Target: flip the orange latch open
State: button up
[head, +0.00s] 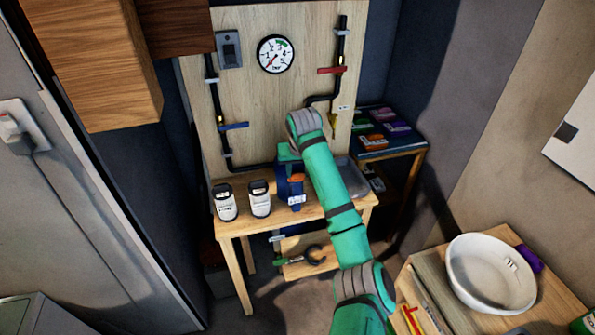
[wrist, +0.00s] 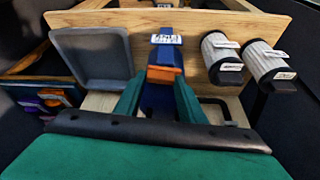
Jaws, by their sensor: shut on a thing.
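A blue case (head: 283,187) with a white label stands on the wooden workbench, and it also shows in the wrist view (wrist: 166,50). The orange latch (head: 297,178) is on the case above the label; in the wrist view the latch (wrist: 164,74) lies across the case. My gripper (wrist: 160,80) reaches in from behind the case, with its green fingertips at the two sides of the latch. It looks shut on the latch, though the exact contact is hard to see. In the head view my arm hides part of the fingers.
Two white-labelled canisters (head: 225,202) (head: 260,198) stand left of the case. A grey tray (head: 350,178) lies to its right, close to my arm. The pipe board (head: 262,110) rises behind the bench. A white bowl (head: 490,274) sits on a table at the lower right.

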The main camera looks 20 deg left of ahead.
jog(key=shift+w+d+n, duration=0.1)
jog(key=shift+d+n, duration=0.05)
jog(key=shift+n, duration=0.65)
jog(key=shift+y, duration=0.3)
jog(key=o, duration=1)
jog(key=shift+o, duration=0.2)
jog(key=shift+r, duration=0.1)
jog(key=v, duration=1)
jog(key=shift+r, duration=0.4)
jog(key=shift+d, duration=0.1)
